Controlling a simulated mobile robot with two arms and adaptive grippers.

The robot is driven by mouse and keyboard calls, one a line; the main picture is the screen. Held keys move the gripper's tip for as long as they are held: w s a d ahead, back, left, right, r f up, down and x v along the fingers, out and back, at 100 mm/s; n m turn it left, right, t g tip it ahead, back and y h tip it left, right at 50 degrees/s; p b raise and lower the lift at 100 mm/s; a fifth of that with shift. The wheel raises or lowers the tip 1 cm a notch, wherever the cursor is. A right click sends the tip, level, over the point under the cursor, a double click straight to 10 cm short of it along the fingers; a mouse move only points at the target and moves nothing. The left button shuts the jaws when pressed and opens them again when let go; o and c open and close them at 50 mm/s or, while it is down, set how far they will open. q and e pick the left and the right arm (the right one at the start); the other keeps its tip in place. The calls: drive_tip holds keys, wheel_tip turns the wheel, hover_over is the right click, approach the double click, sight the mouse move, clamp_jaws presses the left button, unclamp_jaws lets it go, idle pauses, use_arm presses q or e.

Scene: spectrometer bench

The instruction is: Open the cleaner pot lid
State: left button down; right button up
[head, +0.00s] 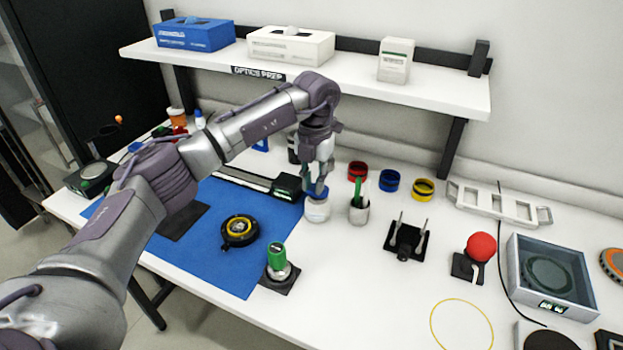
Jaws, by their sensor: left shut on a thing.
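The cleaner pot (317,211) is a small white pot standing on the white table, just right of the blue mat. Its blue lid (317,192) sits at its top. My left gripper (317,188) points down over the pot from above, with its fingers shut on the blue lid. The fingers partly hide the lid, and I cannot tell whether the lid is still seated or turned. My right gripper does not show.
A cup with green-handled tools (358,213) stands close right of the pot. A black device (289,187) is close left. Red, blue and yellow rings (423,189) lie behind. The shelf (420,92) hangs above the back.

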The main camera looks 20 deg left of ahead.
use_arm(q)
drive_tip(key=shift+w+r+g+p, duration=0.5)
drive_tip(key=shift+g+p, duration=0.05)
drive_tip(key=shift+g, duration=0.25)
drive_tip(key=shift+w, duration=0.1)
drive_tip(key=c, duration=1)
unclamp_jaws()
drive_tip(key=shift+c, duration=0.2)
wheel_tip(320, 180, up, 10)
drive_tip(key=shift+c, duration=0.3)
